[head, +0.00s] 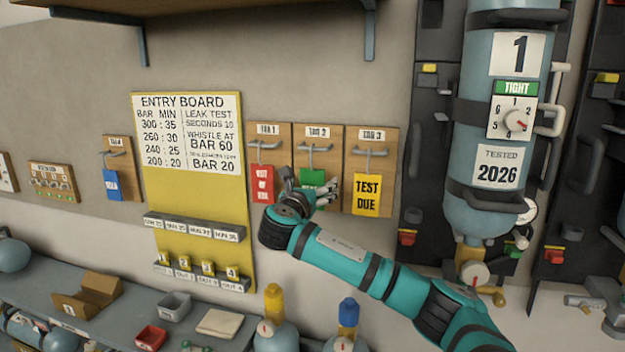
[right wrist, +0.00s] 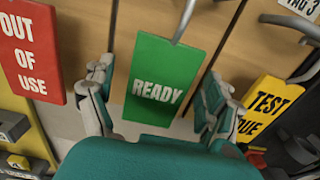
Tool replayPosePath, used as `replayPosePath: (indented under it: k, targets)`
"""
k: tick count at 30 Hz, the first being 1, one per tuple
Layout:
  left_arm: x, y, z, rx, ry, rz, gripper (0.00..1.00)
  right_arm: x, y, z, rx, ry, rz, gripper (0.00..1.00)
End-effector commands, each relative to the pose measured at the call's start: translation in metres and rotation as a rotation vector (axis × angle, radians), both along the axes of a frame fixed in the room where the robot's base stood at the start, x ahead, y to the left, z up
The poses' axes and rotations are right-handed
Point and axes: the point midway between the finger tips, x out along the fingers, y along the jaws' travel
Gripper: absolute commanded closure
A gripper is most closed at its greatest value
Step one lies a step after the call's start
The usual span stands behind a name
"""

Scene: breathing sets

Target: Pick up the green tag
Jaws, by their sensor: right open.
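The green tag (right wrist: 160,75) reads READY in the right wrist view and hangs from a metal hook. In the head view the green tag (head: 313,177) hangs on the board under the TAG 2 label, partly covered by my gripper. My right gripper (right wrist: 158,112) is open, with one finger on each side of the tag's lower part. I cannot tell whether the fingers touch it. The right gripper also shows in the head view (head: 310,188), in front of the tag board. My left gripper is not in view.
A red OUT OF USE tag (head: 262,184) hangs to the left and a yellow TEST DUE tag (head: 367,195) to the right, both close by. A yellow entry board (head: 195,235) stands further left. A blue cylinder (head: 500,130) stands at right. A cluttered bench (head: 110,315) runs below.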

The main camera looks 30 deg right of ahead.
Motion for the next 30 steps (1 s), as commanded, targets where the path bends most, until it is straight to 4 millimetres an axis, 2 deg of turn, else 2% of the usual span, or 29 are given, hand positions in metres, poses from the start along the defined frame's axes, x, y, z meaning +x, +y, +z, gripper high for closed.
replayPosePath:
  k: [7, 19, 30]
  targets:
    - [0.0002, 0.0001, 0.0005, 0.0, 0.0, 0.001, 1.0, 0.0016, -0.0019, -0.0011, 0.0, 0.0, 0.0, 0.13]
    - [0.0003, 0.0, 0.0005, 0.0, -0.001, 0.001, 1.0, 0.0014, -0.0017, -0.0008, 0.0, 0.0, 0.0, 0.64]
    - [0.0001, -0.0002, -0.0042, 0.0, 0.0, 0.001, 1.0, 0.0016, -0.0014, 0.0042, 0.001, -0.002, 0.001, 0.64]
